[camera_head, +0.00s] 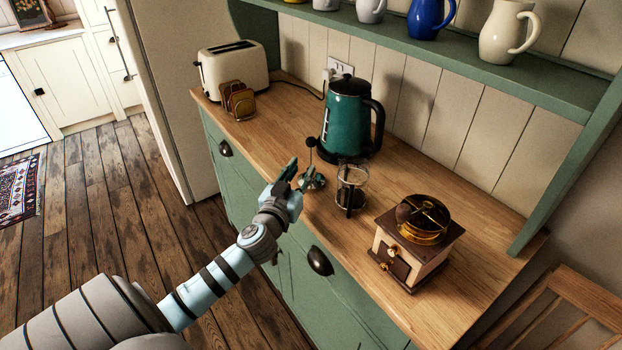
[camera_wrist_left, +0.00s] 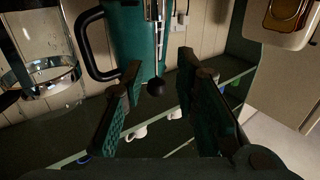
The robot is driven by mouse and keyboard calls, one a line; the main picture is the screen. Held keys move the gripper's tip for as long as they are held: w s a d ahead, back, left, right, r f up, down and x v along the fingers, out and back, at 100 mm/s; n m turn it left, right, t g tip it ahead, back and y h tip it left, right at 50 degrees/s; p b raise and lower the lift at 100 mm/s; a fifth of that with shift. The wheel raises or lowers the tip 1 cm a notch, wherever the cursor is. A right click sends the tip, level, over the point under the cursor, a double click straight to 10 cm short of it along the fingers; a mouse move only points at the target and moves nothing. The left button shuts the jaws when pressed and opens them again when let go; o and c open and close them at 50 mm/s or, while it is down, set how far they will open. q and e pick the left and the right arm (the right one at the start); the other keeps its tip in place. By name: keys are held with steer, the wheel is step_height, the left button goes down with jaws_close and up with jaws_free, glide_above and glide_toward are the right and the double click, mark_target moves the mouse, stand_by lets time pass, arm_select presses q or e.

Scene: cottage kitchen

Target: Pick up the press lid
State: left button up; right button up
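The press lid (camera_head: 314,182) stands on the wooden counter just in front of the green kettle, with its thin rod upright and a round dark knob on top. In the left wrist view, which looks inverted, the knob (camera_wrist_left: 155,88) and rod show between the fingers. My left gripper (camera_head: 299,172) is open beside the lid, its fingers either side of the rod with gaps visible in the wrist view (camera_wrist_left: 159,62). The glass press jug (camera_head: 351,188) stands just right of the lid; its glass also fills the left of the wrist view (camera_wrist_left: 42,72). My right gripper is out of view.
The green kettle (camera_head: 346,118) stands close behind the lid. A wooden coffee grinder (camera_head: 411,252) is at the right; a toaster (camera_head: 233,72) and toast rack (camera_head: 238,101) are at the far left. A shelf with mugs and jugs (camera_head: 503,32) overhangs the back. Counter between rack and lid is clear.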

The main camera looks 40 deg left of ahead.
mark_target(311, 158)
arm_select(q)
steer(key=x, duration=0.3)
steer(key=p+x, duration=0.1)
steer(key=x, duration=0.2)
steer(key=shift+w+d, duration=0.2)
steer(key=shift+w, duration=0.1)
steer(key=shift+w+a+f, duration=0.1)
steer(key=shift+w+f, duration=0.05)
jaws_close()
